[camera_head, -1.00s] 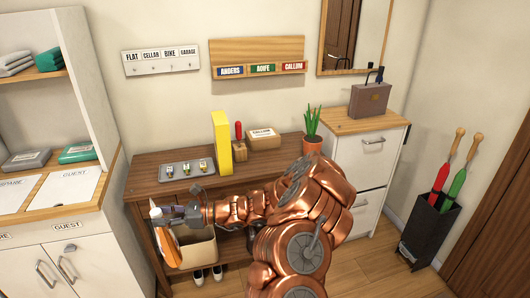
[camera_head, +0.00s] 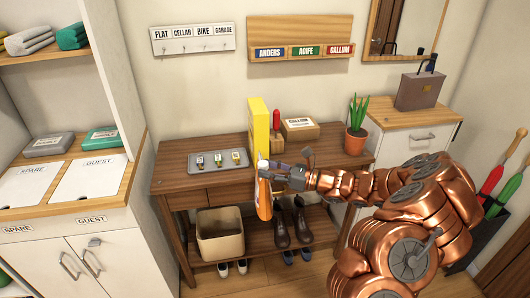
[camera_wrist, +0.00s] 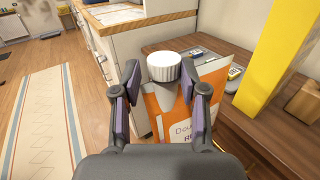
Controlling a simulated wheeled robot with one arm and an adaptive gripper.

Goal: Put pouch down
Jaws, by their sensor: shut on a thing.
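An orange and white pouch (camera_head: 264,200) with a white screw cap hangs in my gripper (camera_head: 274,173), in front of the wooden table's front edge. In the wrist view the pouch (camera_wrist: 208,92) has its ribbed white cap (camera_wrist: 164,66) up, and printed text is partly hidden. My gripper (camera_wrist: 157,88) is shut on the pouch's spout, just below the cap. The pouch is clear of the floor and held roughly upright.
The wooden table (camera_head: 215,193) bears a grey tray (camera_head: 216,161) with tagged keys, a yellow upright block (camera_head: 258,132), a small box (camera_head: 299,128) and a plant (camera_head: 356,130). A beige bin (camera_head: 220,238) and shoes are below. Left, a cabinet has SPARE (camera_head: 27,177) and GUEST (camera_head: 92,180) mats.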

